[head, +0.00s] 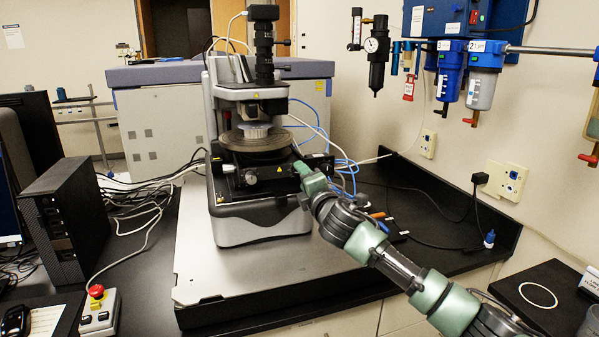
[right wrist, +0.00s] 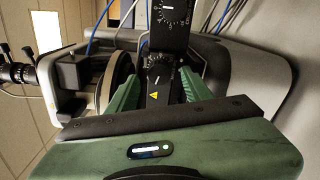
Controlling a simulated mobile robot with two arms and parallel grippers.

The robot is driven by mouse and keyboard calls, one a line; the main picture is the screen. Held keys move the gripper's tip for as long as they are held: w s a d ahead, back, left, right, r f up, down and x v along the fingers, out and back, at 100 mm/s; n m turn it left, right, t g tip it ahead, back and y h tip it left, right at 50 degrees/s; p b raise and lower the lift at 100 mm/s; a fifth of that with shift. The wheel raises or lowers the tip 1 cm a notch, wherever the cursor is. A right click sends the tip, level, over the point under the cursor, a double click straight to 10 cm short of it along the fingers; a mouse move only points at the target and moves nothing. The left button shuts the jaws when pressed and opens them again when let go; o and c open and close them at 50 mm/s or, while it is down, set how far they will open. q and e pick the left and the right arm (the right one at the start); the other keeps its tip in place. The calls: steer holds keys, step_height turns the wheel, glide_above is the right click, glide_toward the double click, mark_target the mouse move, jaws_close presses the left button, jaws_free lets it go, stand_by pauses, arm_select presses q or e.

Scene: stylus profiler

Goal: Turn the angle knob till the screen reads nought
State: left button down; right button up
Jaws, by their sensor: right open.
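The stylus profiler (head: 262,222) stands on a grey slab, with its round stage (head: 256,139) at mid height. My right gripper (head: 303,168) reaches the right front side of the stage base. In the right wrist view the open green fingers (right wrist: 159,82) stand either side of a black block bearing a dark knob with a white mark (right wrist: 160,62). Gaps show beside the block, and I cannot tell whether a finger touches it. A second dial with white marks (right wrist: 172,14) sits beyond. I cannot tell which is the angle knob. No readable screen shows. My left gripper is out of view.
Blue and white cables hang behind the profiler. The slab's front (head: 235,280) is clear.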

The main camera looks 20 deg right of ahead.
steer(key=s+p, duration=0.1)
steer(key=s, duration=0.4)
steer(key=shift+s+d, duration=0.1)
steer(key=shift+s, duration=0.25)
